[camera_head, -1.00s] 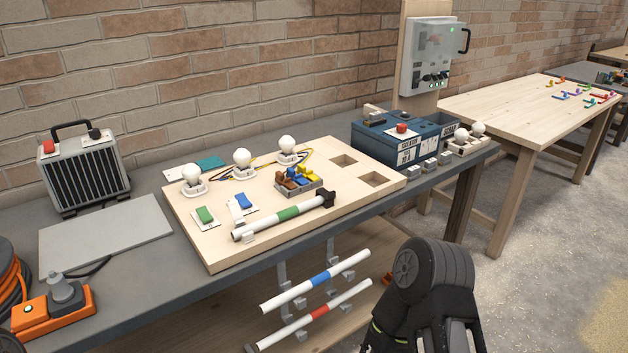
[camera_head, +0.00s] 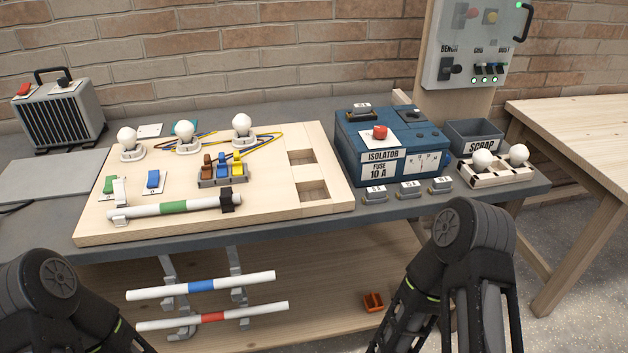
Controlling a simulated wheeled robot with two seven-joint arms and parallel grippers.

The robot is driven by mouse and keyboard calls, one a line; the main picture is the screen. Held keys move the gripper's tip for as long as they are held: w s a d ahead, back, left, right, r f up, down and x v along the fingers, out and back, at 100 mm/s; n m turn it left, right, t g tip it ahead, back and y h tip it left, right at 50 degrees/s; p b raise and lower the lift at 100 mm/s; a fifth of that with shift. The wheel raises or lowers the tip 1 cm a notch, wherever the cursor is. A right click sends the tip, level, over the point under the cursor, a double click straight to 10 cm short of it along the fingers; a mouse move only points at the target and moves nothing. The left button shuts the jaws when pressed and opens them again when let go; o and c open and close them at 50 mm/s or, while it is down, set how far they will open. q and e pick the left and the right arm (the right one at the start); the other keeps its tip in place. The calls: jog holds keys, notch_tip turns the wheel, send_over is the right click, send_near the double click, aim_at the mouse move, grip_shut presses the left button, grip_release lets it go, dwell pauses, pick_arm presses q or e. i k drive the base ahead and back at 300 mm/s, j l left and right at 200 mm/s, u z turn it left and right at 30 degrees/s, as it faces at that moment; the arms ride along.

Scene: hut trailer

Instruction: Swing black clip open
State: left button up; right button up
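The black clip (camera_head: 230,200) is on the wooden board (camera_head: 262,213), at the right end of a white tube with a green band (camera_head: 174,207). It stands up around or against the tube; I cannot tell if its latch is shut. A white clip (camera_head: 120,192) is near the tube's left end. My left arm comes in at the bottom left and my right arm at the bottom right, both in front of the bench and well apart from the clip. Neither gripper's fingers show.
The board also holds white bulbs (camera_head: 185,131), coloured levers (camera_head: 222,170) and switches. A blue isolator box (camera_head: 392,145) stands to its right. Tubes with blue (camera_head: 201,286) and red (camera_head: 213,317) bands hang on brackets below the bench edge (camera_head: 290,231).

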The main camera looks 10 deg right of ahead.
aim_at(225, 198)
jog(key=l, duration=1.6)
